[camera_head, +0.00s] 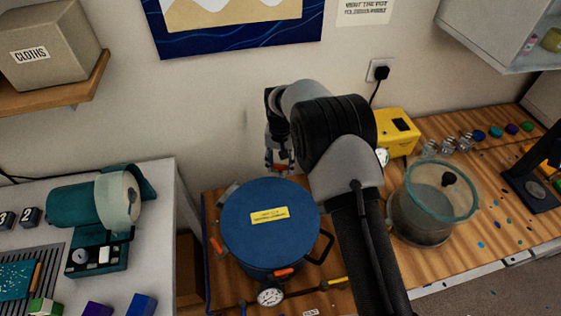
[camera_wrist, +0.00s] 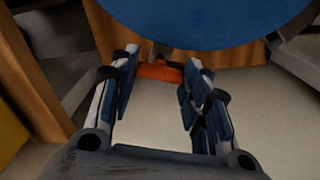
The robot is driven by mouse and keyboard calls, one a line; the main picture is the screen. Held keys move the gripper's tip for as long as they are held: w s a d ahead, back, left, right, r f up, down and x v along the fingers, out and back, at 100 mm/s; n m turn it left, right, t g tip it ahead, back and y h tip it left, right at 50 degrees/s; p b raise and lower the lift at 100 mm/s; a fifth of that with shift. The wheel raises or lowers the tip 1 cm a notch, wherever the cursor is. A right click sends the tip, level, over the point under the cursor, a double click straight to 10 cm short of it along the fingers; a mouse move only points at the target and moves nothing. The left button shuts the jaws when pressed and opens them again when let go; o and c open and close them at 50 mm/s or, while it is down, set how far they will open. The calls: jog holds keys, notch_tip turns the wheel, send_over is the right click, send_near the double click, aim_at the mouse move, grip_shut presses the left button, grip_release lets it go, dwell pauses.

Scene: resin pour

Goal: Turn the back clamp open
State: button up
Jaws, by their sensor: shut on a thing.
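The pressure pot with a round blue lid (camera_head: 262,235) stands on the wooden bench, with a yellow label on top. The back clamp, with an orange handle (camera_wrist: 160,71), is at the lid's far edge. My gripper (camera_head: 279,164) reaches down behind the lid. In the wrist view my gripper (camera_wrist: 160,74) has a finger on each side of the orange handle and is shut on it. An orange-handled left clamp (camera_head: 216,246) and front clamp (camera_head: 285,271) also show on the pot. My fingers partly hide the back clamp in the head view.
A pressure gauge (camera_head: 270,296) sits at the pot's front. A glass-walled chamber (camera_head: 434,199) and a yellow box (camera_head: 396,130) stand to the right. The wall is close behind my gripper. A teal machine (camera_head: 95,215) stands on the left bench.

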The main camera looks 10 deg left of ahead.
jog(key=shift+m, duration=0.4)
jog(key=o, duration=1.1)
jog(key=shift+c, duration=0.2)
notch_tip(320, 180, up, 12)
jog(key=shift+r, duration=0.1)
dwell(0.3)
